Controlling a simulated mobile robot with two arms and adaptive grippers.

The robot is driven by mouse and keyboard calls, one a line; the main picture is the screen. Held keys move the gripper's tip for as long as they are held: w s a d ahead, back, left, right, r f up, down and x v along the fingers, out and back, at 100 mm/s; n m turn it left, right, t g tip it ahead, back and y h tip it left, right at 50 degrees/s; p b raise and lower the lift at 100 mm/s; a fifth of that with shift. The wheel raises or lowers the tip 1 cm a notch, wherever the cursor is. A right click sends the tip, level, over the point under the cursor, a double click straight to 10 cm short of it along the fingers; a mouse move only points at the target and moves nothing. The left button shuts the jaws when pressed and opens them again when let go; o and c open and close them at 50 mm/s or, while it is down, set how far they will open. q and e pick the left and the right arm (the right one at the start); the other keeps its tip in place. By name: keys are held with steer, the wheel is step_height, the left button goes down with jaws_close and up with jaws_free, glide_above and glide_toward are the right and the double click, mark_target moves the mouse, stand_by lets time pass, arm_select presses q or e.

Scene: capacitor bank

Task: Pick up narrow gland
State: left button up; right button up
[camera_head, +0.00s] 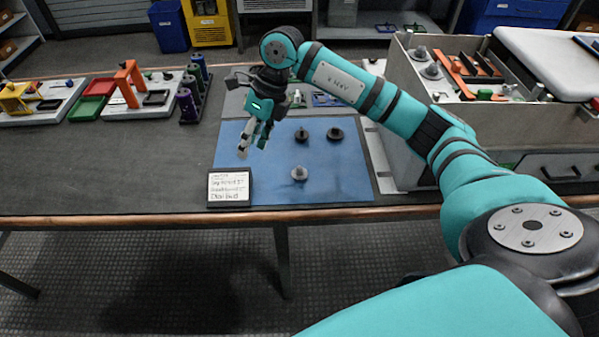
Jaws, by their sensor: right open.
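Three small round glands stand on the blue mat (345,185). One dark gland (301,135) with a raised stem is at the back middle. A wider, flatter dark gland (335,134) is to its right. A lighter grey gland (300,173) is nearer the front. I cannot tell for sure which one is the narrow gland. My right gripper (253,146) is open and empty over the left part of the mat, pointing down, left of all three glands and apart from them. My left gripper is not in view.
A label sign (229,187) stands at the mat's front left corner. Purple and green cylinders (187,104) and red and green trays (92,100) are further left. A grey bin (432,62) with parts stands at right. The left tabletop (110,170) is clear.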

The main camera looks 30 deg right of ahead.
steer(key=d+r+m+h, duration=0.1)
steer(key=d+r+h, duration=0.25)
steer(key=d, duration=0.65)
glide_toward(298, 166)
steer(key=shift+g+h, duration=0.4)
steer(key=shift+h, duration=0.05)
steer(key=f, duration=0.1)
steer(key=w+f, duration=0.1)
steer(key=f, duration=0.1)
steer(key=a+f, duration=0.1)
steer(key=f, duration=0.1)
steer(key=shift+w+f+p, duration=0.2)
steer(key=shift+w+p, duration=0.05)
steer(key=shift+p, duration=0.15)
steer(key=f, duration=0.2)
steer(key=s+f, duration=0.1)
steer(key=f, duration=0.1)
steer(key=shift+f+p, duration=0.4)
steer(key=shift+w+f, duration=0.1)
steer(key=shift+f, duration=0.2)
steer(key=shift+c, duration=0.4)
steer(key=c, duration=0.4)
